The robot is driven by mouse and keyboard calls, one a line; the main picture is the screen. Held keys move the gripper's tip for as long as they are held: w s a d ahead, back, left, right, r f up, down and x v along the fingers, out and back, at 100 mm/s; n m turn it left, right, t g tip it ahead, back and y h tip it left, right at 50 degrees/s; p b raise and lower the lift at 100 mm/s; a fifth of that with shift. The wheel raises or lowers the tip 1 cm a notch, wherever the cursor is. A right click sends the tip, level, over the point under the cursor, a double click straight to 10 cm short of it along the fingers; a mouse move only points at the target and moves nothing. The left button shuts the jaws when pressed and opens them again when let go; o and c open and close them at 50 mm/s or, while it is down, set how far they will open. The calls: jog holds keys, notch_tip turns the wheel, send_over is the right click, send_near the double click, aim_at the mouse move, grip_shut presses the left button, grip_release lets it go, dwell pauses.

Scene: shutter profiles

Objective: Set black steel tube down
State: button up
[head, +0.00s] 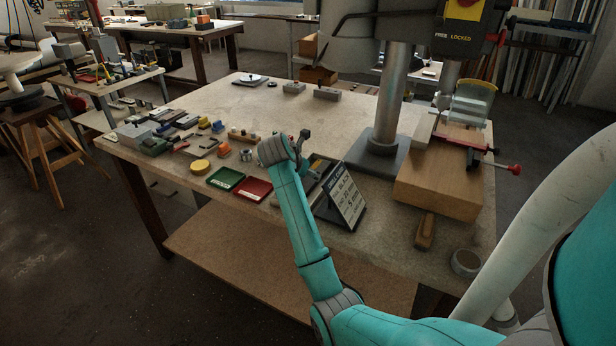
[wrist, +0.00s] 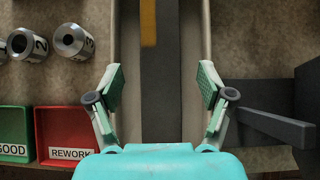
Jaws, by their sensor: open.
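A long dark bar with a yellow mark, which looks like the black steel tube (wrist: 160,100), runs up the middle of the wrist view. It lies in a shallow grey channel with pale side walls (wrist: 207,30). My gripper (wrist: 160,88) is open, with one green pad on each side of the bar and a clear gap to both. The bar's near end is hidden under my gripper body.
A green tray (head: 226,179) marked GOOD and a red tray (head: 253,189) marked REWORK sit left of my gripper. Numbered metal rings (wrist: 72,41) lie behind them. A drill press column (head: 392,95) and a wooden block (head: 437,185) stand at right. The bench's back middle is mostly clear.

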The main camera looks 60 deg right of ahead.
jog(key=v, duration=0.7)
jog(key=shift+a+r, duration=0.2)
jog(key=shift+r, duration=0.1)
jog(key=shift+s+a, duration=0.1)
